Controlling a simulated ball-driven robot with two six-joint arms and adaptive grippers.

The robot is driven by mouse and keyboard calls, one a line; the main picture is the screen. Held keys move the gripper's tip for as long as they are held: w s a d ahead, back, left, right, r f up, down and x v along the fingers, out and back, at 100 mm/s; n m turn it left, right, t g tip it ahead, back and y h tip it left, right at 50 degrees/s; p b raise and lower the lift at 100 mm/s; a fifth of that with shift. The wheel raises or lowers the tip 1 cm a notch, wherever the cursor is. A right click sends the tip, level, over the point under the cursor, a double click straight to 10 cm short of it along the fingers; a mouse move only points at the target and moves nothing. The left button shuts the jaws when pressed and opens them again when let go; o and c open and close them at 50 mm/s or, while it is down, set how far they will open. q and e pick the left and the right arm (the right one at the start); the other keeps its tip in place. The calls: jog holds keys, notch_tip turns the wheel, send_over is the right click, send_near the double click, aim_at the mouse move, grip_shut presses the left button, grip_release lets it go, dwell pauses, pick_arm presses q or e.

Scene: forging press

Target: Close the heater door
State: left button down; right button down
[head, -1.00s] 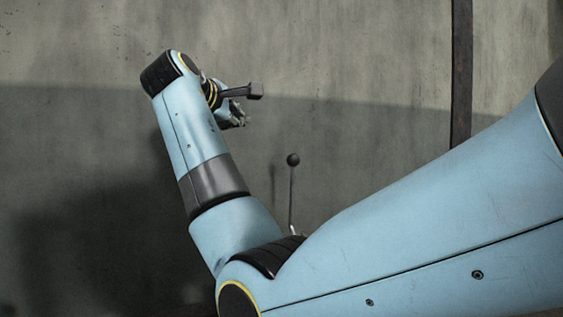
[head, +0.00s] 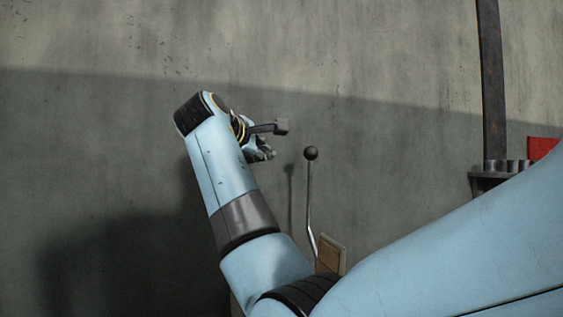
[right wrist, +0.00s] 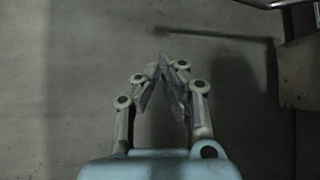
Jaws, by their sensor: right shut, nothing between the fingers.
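I cannot make out a heater door in either view. A thin metal lever with a dark ball knob (head: 311,153) rises near the middle of the head view, from beside a brown block (head: 330,254). My right gripper (head: 266,151) is left of the knob in the picture and appears apart from it. In the right wrist view the right gripper (right wrist: 169,62) has its fingertips together with nothing between them. That view also shows a metal rod (right wrist: 275,4) and part of a box-like body (right wrist: 302,75) at the upper right. My left gripper is not in view.
A bare grey wall (head: 120,130) fills the background. A dark rusty upright bar (head: 491,80) stands at the right, with a small dark rack (head: 490,180) and a red object (head: 541,148) near its foot. My right arm hides the lower right.

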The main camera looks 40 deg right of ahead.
jog(key=d+p, duration=0.2)
jog(key=d, duration=0.7)
jog(key=shift+w+f, duration=0.3)
jog(key=shift+f, duration=0.1)
jog(key=shift+d, duration=0.1)
